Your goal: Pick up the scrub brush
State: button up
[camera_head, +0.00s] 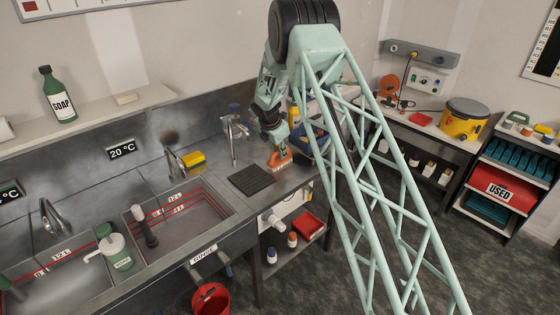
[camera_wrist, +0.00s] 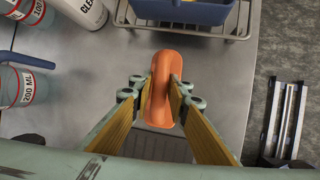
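The scrub brush (camera_head: 281,160) is orange, with a rounded handle, and shows at the back of the counter, right of the dark ribbed mat (camera_head: 251,180). In the wrist view the orange brush (camera_wrist: 161,88) stands between the two fingers of my gripper (camera_wrist: 164,92). The fingertips press against both sides of its handle. My gripper (camera_head: 272,130) comes down on it from above in the head view. The bristles are hidden, and I cannot tell whether the brush touches the counter.
A blue bin in a wire rack (camera_wrist: 190,12) is just beyond the brush. A white bottle (camera_wrist: 82,10) and marked beakers (camera_wrist: 22,86) stand to the left in the wrist view. Sinks (camera_head: 180,214) and a tap (camera_head: 234,130) lie left of my gripper in the head view.

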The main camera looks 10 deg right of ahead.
grip_shut()
jog(key=shift+r, duration=0.15)
dwell(0.4)
jog(key=shift+r, duration=1.6)
jog(key=s+a+b, duration=0.1)
jog(key=s+a, duration=0.1)
jog(key=s, duration=0.5)
jog(key=s+a+r+b, duration=0.1)
jog(key=s+a+b, duration=0.1)
jog(key=s, duration=0.6)
jog(key=shift+a+r, duration=0.25)
jog(key=shift+a, duration=0.5)
